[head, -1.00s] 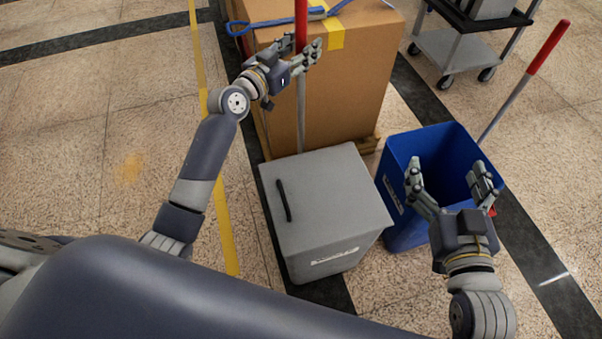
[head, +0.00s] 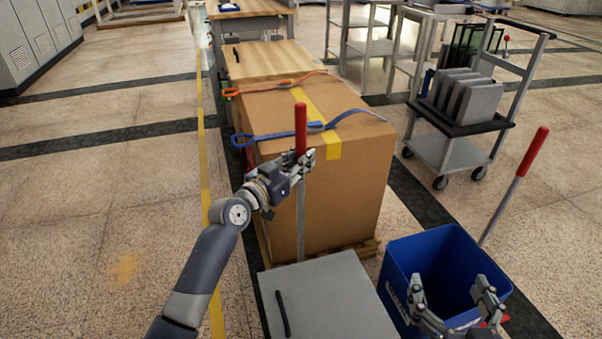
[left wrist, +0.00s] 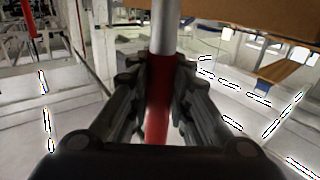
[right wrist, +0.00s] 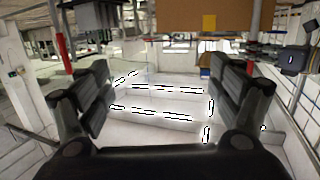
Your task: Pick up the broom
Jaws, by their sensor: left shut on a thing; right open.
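A broom (head: 301,125) with a red grip and grey pole stands upright in front of the cardboard box; its lower end is hidden behind the grey bin. My left gripper (head: 303,161) is shut around the red grip. In the left wrist view the red grip (left wrist: 158,105) lies between the closed fingers, with the grey pole beyond. A second red-handled pole (head: 537,155) leans behind the blue bin; its lower end is mostly hidden. My right gripper (head: 450,291) is open and empty, above the blue bin.
A grey lidded bin (head: 335,300) and a blue open bin (head: 400,262) stand close in front. The strapped cardboard box (head: 350,185) sits on a pallet behind. A cart (head: 455,150) with grey panels stands at right. The floor left of the yellow line is clear.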

